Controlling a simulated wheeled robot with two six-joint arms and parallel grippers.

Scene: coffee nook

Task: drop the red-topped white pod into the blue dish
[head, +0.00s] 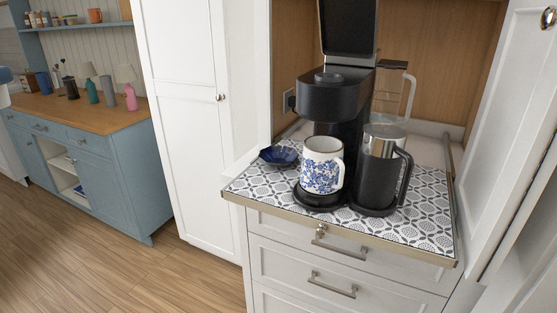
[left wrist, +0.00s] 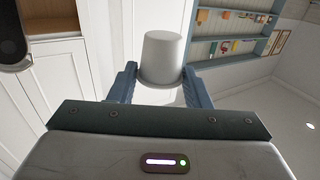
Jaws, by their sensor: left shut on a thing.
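My left gripper (left wrist: 160,78) shows in the left wrist view, its two blue fingers shut on the sides of a plain white tapered pod (left wrist: 164,52). The pod's narrow end points up in that picture; no red top is visible from this side. The blue dish (head: 278,156) sits in the head view on the patterned pull-out shelf, at its back left, left of the coffee machine. It looks empty. The left gripper cannot be made out clearly in the head view, and the dish is not seen in the wrist view. My right gripper is in neither view.
A black coffee machine (head: 335,98) with its lid up stands behind a blue-flowered mug (head: 322,166). A black-and-steel jug (head: 378,165) stands right of the mug. The patterned shelf (head: 410,238) has bare room in front. Tall white cabinet doors (head: 184,110) flank it.

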